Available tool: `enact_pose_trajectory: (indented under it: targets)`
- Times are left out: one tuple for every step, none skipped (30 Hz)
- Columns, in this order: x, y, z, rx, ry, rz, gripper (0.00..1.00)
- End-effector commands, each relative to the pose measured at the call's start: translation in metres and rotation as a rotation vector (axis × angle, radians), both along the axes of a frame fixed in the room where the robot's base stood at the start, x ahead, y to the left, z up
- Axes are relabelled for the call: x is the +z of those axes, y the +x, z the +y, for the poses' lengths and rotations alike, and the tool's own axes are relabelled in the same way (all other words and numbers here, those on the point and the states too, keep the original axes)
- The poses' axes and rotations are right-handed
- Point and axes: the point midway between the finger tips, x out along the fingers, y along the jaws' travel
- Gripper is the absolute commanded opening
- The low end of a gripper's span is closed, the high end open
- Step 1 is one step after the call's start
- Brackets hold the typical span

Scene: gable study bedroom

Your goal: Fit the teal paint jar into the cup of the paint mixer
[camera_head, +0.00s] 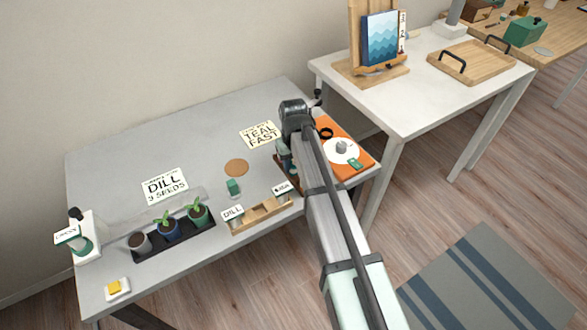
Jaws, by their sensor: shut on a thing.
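My gripper (286,172) points down over the right part of the grey desk, beside my arm. It is shut on a small teal thing (287,156), which looks like the teal paint jar; the fingers and arm hide much of it. An orange base (362,167) lies right of my arm, with a white disc (331,153), a grey knob (342,146) and a black ring (326,133) on it. This may be the paint mixer, but I cannot make out its cup. A dark brown edge shows just below my gripper, partly hidden.
A "TEAL FAST" card (261,135) lies left of my gripper. A small green block (234,187), a cork disc (236,167) and a wooden rack (262,215) are nearby. Potted seedlings stand in a black tray (176,246). The desk's back left is clear. A white table (415,110) stands behind right.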

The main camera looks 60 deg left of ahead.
Motion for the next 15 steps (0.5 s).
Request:
enact_pose_trajectory:
  targets:
    - [0.0, 0.0, -0.0001, 0.0, 0.0, 0.0, 0.22]
    - [0.0, 0.0, -0.0001, 0.0, 0.0, 0.0, 0.19]
    - [0.0, 0.0, -0.0001, 0.0, 0.0, 0.0, 0.16]
    - [0.0, 0.0, -0.0001, 0.0, 0.0, 0.0, 0.13]
    - [0.0, 0.0, 0.0, 0.0, 0.0, 0.0, 0.1]
    - [0.0, 0.0, 0.0, 0.0, 0.0, 0.0, 0.06]
    - [0.0002, 0.0, 0.0, 0.0, 0.0, 0.0, 0.04]
    - [0.0002, 0.0, 0.0, 0.0, 0.0, 0.0, 0.04]
    - [0.0002, 0.0, 0.0, 0.0, 0.0, 0.0, 0.04]
    - [0.0002, 0.0001, 0.0, 0.0, 0.0, 0.0, 0.04]
    - [0.0002, 0.0, 0.0, 0.0, 0.0, 0.0, 0.04]
    - [0.0002, 0.0, 0.0, 0.0, 0.0, 0.0, 0.04]
    - [0.0005, 0.0, 0.0, 0.0, 0.0, 0.0, 0.04]
    - [0.0011, 0.0, 0.0, 0.0, 0.0, 0.0, 0.04]
    - [0.0026, 0.0, 0.0001, 0.0, 0.0, 0.0, 0.04]
